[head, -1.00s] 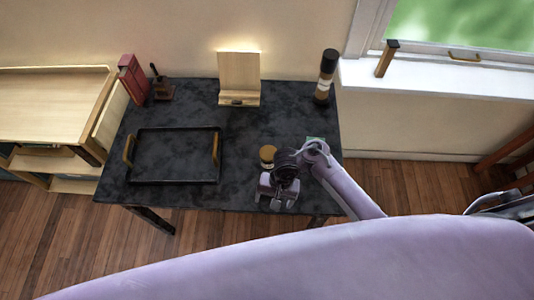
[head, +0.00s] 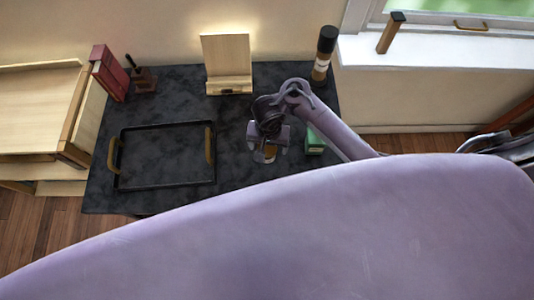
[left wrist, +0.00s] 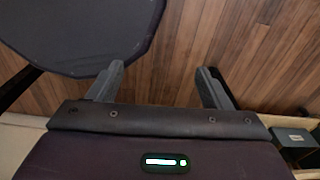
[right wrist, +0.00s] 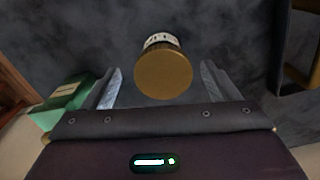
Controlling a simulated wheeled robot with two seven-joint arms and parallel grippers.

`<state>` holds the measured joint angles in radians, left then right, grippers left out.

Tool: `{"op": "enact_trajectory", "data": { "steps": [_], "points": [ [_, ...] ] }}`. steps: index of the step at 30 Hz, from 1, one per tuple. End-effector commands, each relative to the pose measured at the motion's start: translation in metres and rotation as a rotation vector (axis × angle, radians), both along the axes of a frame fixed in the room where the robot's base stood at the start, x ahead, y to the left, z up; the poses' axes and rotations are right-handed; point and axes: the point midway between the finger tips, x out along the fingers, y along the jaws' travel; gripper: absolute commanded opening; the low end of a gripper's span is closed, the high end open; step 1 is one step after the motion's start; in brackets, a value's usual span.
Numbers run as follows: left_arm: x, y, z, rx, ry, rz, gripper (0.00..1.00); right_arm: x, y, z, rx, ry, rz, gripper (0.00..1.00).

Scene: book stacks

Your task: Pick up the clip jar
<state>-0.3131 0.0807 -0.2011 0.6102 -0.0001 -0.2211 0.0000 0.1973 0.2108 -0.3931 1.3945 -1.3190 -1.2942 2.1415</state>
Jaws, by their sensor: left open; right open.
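The clip jar (right wrist: 162,74) has a round gold lid and a pale label with dark print. It stands on the dark table and shows partly under my right gripper in the head view (head: 265,156). My right gripper (head: 268,150) is open above the jar. In the right wrist view the jar's lid lies between the lines of the two fingers, with a gap on each side; I cannot tell the height gap. My left gripper (left wrist: 160,70) is open and empty, over the wooden floor near a dark rounded surface, and is out of the head view.
A green box (head: 314,140) stands just right of the jar. A black tray (head: 165,187) with gold handles lies left. A wooden stand (head: 227,62), a dark-capped bottle (head: 324,55) and red books (head: 108,72) stand along the back. Part of the table lies behind my lilac arm.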

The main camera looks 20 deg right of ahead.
Motion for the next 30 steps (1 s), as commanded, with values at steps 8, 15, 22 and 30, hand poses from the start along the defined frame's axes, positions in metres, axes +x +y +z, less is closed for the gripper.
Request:
{"op": "enact_trajectory", "data": {
  "steps": [8,15,22,30],
  "points": [
    [0.008,-0.001,-0.025,-0.001,-0.011,-0.001,0.72,0.001,0.001,-0.039,-0.002,0.000,0.001,0.81],
    [0.030,-0.003,-0.021,-0.006,-0.045,0.000,0.72,0.001,0.002,-0.040,0.000,0.000,0.000,0.81],
    [0.020,-0.002,-0.022,-0.003,-0.029,0.001,0.72,0.000,0.002,-0.039,0.000,0.000,0.000,0.55],
    [0.014,-0.001,-0.023,-0.003,-0.021,0.002,0.72,0.001,0.002,-0.039,0.000,0.000,0.000,0.29]
  ]
}}
